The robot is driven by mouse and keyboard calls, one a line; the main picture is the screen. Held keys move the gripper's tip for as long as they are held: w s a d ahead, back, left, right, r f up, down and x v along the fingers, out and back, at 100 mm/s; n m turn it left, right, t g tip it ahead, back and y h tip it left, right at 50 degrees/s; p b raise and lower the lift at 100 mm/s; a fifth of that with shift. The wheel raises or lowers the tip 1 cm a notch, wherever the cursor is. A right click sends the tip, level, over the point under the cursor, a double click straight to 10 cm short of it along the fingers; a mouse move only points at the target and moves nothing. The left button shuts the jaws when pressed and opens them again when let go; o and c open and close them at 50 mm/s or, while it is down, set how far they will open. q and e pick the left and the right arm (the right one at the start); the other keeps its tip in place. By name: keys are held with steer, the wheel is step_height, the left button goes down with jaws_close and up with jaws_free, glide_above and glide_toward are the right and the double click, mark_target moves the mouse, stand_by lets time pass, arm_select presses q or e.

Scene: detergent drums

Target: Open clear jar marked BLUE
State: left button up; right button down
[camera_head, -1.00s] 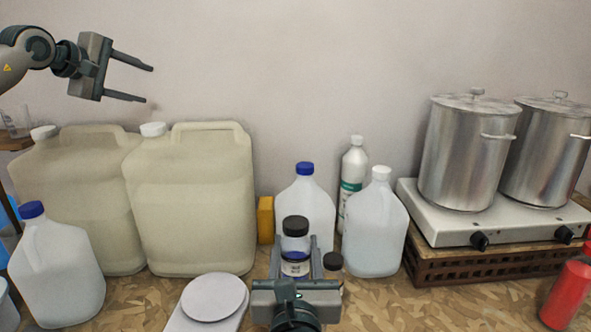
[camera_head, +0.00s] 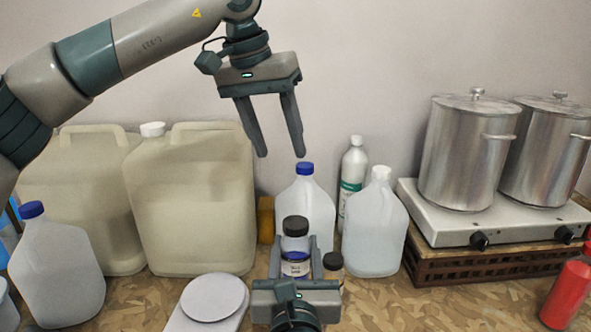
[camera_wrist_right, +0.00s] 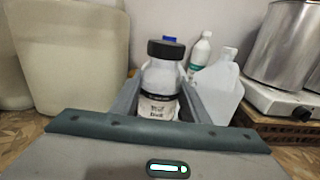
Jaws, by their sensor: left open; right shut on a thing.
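My right gripper (camera_head: 296,258) is shut on the jar's body, one finger on each side. My left gripper (camera_head: 280,156) is open and empty, pointing down above and slightly left of the jar lid, well apart from it.
Another dark-lidded jar (camera_head: 333,264) stands close on the right. A blue-capped jug (camera_head: 318,205) and a white-capped jug (camera_head: 374,230) stand behind. A scale (camera_head: 212,298) lies left in front. Large canisters (camera_head: 190,200) fill the left; steel pots (camera_head: 468,150) stand right.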

mark_target(295, 222)
arm_select(q)
steer(key=s+d+f+m+y, duration=0.1)
steer(key=s, duration=0.1)
steer(key=s+d+m+g+y, duration=0.1)
steer(key=s, duration=0.1)
steer(key=s+d+f+m+g, duration=0.1)
steer(key=s+m, duration=0.1)
steer(key=shift+s+d+f+y, duration=0.1)
steer(key=shift+s+f+y, duration=0.15)
steer(key=shift+f+y, duration=0.15)
steer(key=shift+f, duration=3.95)
steer(key=shift+c, duration=0.2)
steer(key=c, duration=1.1)
steer(key=shift+o, duration=0.2)
